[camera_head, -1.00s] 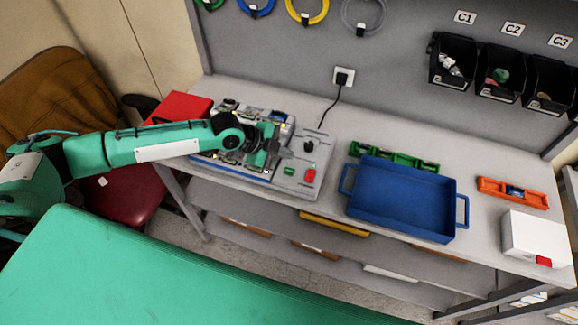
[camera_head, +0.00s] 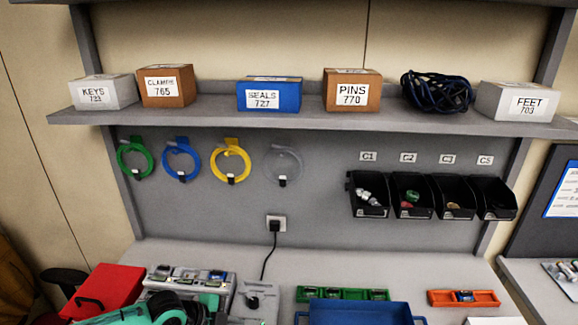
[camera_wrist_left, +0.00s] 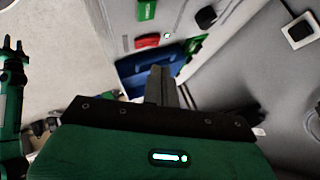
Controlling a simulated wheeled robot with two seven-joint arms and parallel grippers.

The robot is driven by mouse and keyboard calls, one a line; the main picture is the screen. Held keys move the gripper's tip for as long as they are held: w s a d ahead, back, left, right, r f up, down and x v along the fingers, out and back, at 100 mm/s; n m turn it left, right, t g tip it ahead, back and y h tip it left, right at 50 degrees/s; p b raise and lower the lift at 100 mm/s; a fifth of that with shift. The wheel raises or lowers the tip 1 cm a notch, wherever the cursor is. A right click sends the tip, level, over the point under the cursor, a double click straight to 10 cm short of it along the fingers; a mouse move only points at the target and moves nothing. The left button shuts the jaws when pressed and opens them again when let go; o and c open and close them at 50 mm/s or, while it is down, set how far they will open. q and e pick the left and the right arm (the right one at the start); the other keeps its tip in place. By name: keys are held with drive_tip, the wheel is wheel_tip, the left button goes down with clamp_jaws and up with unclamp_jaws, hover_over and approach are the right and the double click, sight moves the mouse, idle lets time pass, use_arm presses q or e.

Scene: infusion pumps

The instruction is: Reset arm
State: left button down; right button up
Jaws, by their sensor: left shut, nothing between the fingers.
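My left gripper (camera_wrist_left: 162,86) shows in the left wrist view with its two grey fingers together and nothing between them. It is above the bench area, with the blue tray (camera_wrist_left: 132,68) beyond its fingertips. In the head view, part of my left arm (camera_head: 130,316) shows at the bottom edge, in front of the device fixture (camera_head: 190,279); its fingertips are not clear there. At the left edge of the left wrist view, my right gripper (camera_wrist_left: 13,46) shows two dark fingers apart, with nothing seen between them.
A red box (camera_head: 105,288) stands left of the fixture. The blue tray (camera_head: 360,313), a green rack (camera_head: 342,294) and an orange rack (camera_head: 463,298) lie to the right. Black bins (camera_head: 370,195) hang on the back panel below a shelf (camera_head: 300,118) of labelled boxes.

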use_arm(q)
drive_tip(key=s+d+n, duration=0.5)
drive_tip(key=s+d, duration=0.5)
drive_tip(key=s, duration=0.2)
drive_tip(key=s+a+f+n+g+y, duration=0.15)
drive_tip(key=s+a+n+y, duration=0.25)
drive_tip(key=s+a+n, duration=0.4)
drive_tip(key=s+a+f+n+y, duration=0.2)
drive_tip(key=s+a+n+y, duration=0.25)
drive_tip(key=s+a, duration=0.4)
wheel_tip(320, 180, down, 35)
drive_tip(key=g+b, duration=0.1)
drive_tip(key=b, duration=0.3)
drive_tip(key=s+a+f+g+b, duration=0.1)
drive_tip(key=s+a+f, duration=0.3)
drive_tip(key=s+f, duration=1.5)
wheel_tip(320, 180, down, 2)
drive_tip(key=shift+f+h+b, duration=0.2)
drive_tip(key=shift+h+b, duration=0.15)
drive_tip(key=shift+b, duration=0.45)
